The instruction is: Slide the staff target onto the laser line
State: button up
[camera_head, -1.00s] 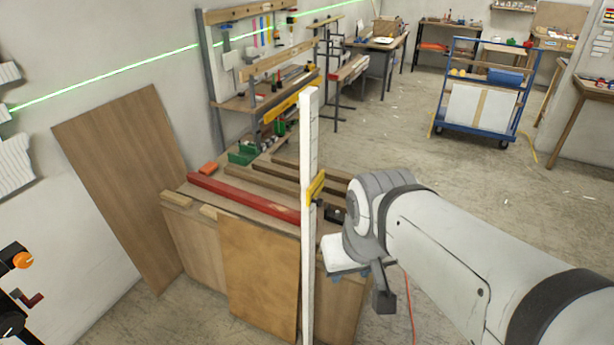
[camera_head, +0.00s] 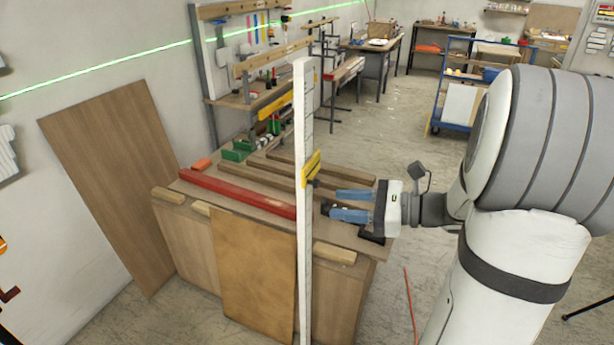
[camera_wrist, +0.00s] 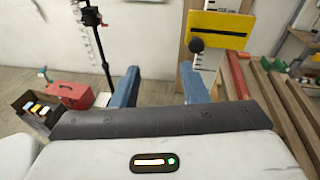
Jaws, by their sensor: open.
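The staff (camera_head: 304,215) is a tall white upright with ruled marks, standing in front of the wooden workbench. The target (camera_head: 312,166) is a yellow plate on the staff, well below the height of the green laser line (camera_head: 120,63) on the wall. In the wrist view the yellow target (camera_wrist: 222,27) is at top right, with a dark round knob (camera_wrist: 197,45) at its lower left. My gripper (camera_head: 336,205) has blue fingers, is open and empty, and points left toward the staff, just right of and below the target. In the wrist view the fingers (camera_wrist: 157,88) are spread apart, short of the knob.
The workbench (camera_head: 240,185) carries a red beam (camera_head: 235,194), wooden bars and green parts behind the staff. A brown board (camera_head: 110,185) leans on the left wall. A blue cart (camera_head: 455,100) stands behind. A black tripod and red case (camera_wrist: 68,93) show in the wrist view.

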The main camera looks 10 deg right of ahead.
aim_at(317, 170)
jog(key=w+d+m+t, duration=0.3)
jog(key=x, duration=0.6)
jog(key=shift+a+p, duration=0.35)
jog(key=shift+p, duration=0.05)
jog(key=shift+r, duration=0.15)
jog(key=shift+c, duration=0.3)
grip_shut()
